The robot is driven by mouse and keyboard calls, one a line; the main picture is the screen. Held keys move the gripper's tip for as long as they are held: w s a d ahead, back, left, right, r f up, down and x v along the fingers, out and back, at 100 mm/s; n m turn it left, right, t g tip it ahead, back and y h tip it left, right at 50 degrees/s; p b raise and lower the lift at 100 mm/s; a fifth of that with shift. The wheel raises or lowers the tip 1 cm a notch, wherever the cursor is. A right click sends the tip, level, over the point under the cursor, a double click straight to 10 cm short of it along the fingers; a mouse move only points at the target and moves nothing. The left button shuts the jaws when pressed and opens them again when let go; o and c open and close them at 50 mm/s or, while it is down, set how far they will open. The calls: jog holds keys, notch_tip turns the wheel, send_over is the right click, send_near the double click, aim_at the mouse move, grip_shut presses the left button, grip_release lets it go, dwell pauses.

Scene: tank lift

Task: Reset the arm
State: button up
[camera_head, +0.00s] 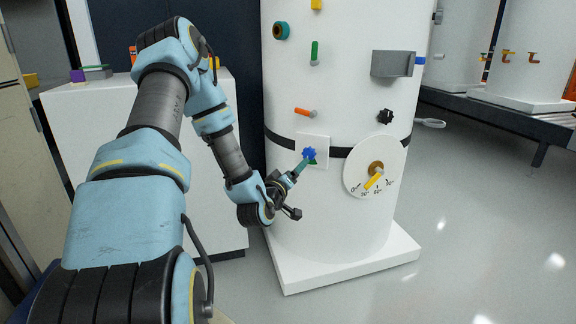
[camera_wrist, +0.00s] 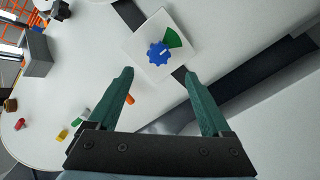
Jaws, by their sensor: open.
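My arm reaches from the left of the head view toward a tall white tank (camera_head: 330,215). My gripper (camera_head: 304,160) is by the tank's front, at a white square plate (camera_head: 321,150) with a blue knob (camera_head: 309,153). In the wrist view my gripper (camera_wrist: 160,78) has two green fingers spread wide apart with nothing between them. The blue knob (camera_wrist: 158,54) shows ahead of the fingertips, beside a green wedge mark (camera_wrist: 173,38) on the plate. I cannot tell the exact gap between fingertips and knob.
The tank also bears a round dial (camera_head: 357,184) with a yellow pointer, an orange-tipped handle (camera_head: 305,112), a green handle (camera_head: 314,52), a black knob (camera_head: 385,116) and a grey box (camera_head: 392,63). A white cabinet (camera_head: 85,140) stands left. Open floor (camera_head: 470,230) lies right.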

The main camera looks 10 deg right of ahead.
jog(key=s+a+m+g+y, duration=0.4)
jog(key=s+a+g+y, duration=0.35)
jog(key=a, duration=0.45)
jog(key=s+a+r+g+y, duration=0.1)
jog(key=s+a+r+g, duration=0.2)
jog(key=s, duration=0.5)
jog(key=s+a+r+g+y, duration=0.1)
jog(key=s+a+r+g, duration=0.15)
jog(key=s+a, duration=0.45)
notch_tip(320, 180, up, 26)
jog(key=d+p, duration=0.1)
jog(key=p, duration=2.6)
jog(key=shift+s+d+r, duration=0.15)
jog(key=shift+s+r, duration=0.05)
jog(key=shift+s, duration=0.15)
